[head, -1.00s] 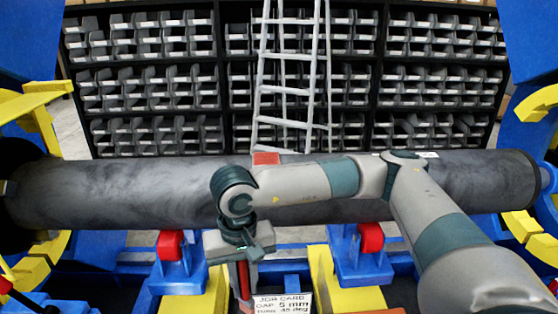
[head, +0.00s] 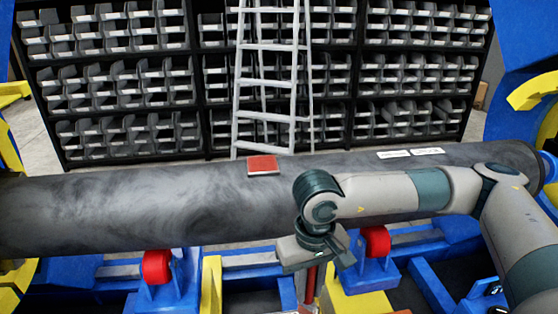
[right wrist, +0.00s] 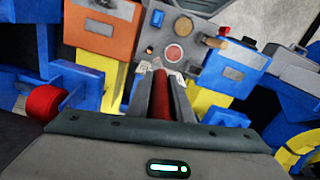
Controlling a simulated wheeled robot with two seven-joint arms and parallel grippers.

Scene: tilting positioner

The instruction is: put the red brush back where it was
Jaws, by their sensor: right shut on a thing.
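The red brush shows as a red handle (head: 310,284) hanging below my right gripper (head: 313,264) in the head view. In the right wrist view the red handle (right wrist: 160,96) stands between the two fingers of my right gripper (right wrist: 161,80), which is shut on it. The brush's far end is hard to make out. The gripper points down in front of the big dark pipe (head: 150,208), near the right roller support. My left gripper is not in view.
A red-topped block (head: 262,165) sits on the pipe. Red rollers (head: 157,266) on blue stands are under it. A ladder (head: 267,85) and bin shelves stand behind.

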